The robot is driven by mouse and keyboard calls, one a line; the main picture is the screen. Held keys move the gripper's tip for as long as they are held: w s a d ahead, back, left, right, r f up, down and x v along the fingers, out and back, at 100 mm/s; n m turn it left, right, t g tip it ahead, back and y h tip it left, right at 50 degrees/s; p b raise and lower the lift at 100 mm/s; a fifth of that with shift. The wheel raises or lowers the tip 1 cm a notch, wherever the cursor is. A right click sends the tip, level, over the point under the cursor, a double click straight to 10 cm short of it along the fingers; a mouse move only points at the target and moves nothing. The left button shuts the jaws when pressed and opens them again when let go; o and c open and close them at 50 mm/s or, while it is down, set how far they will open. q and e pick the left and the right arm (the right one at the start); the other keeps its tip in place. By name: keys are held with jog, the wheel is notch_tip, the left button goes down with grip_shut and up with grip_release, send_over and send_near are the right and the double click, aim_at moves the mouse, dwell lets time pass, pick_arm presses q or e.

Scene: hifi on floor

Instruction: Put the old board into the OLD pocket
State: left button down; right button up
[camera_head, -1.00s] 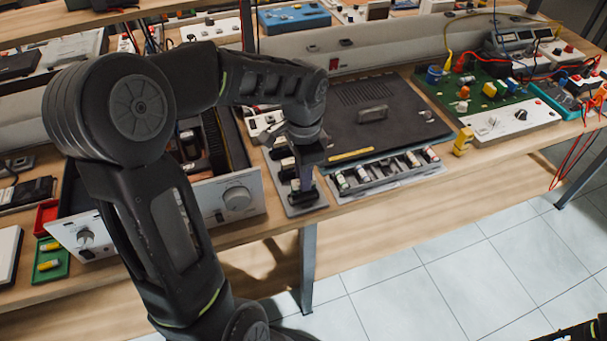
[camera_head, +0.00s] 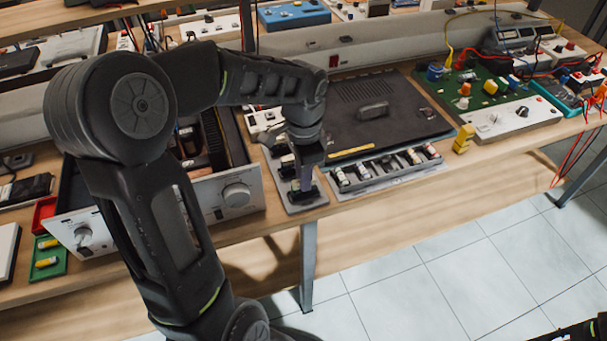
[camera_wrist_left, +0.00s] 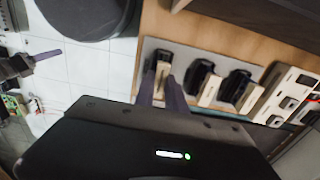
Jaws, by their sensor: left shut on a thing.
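My left gripper (camera_head: 304,186) points down at the near end of a grey plate (camera_head: 315,207) beside the open amplifier. Its fingers are shut on the old board, which is mostly hidden between them. In the left wrist view the fingers (camera_wrist_left: 161,92) are at the leftmost black pocket (camera_wrist_left: 161,60), and a pale edge shows there. Whether the board is fully seated is unclear. Two more black pockets with pale fronts (camera_wrist_left: 208,92) stand beside it on the plate. No OLD label is readable. A finger of my right gripper (camera_wrist_left: 46,55) shows at the left of the wrist view.
The open amplifier (camera_head: 236,196) stands left of the plate. The bench's front edge is close to the plate.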

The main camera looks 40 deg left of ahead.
pick_arm(q)
jog(key=shift+f, duration=0.1)
jog(key=c, duration=1.3)
grip_release()
notch_tip(320, 180, up, 8)
jog(key=shift+f, duration=0.1)
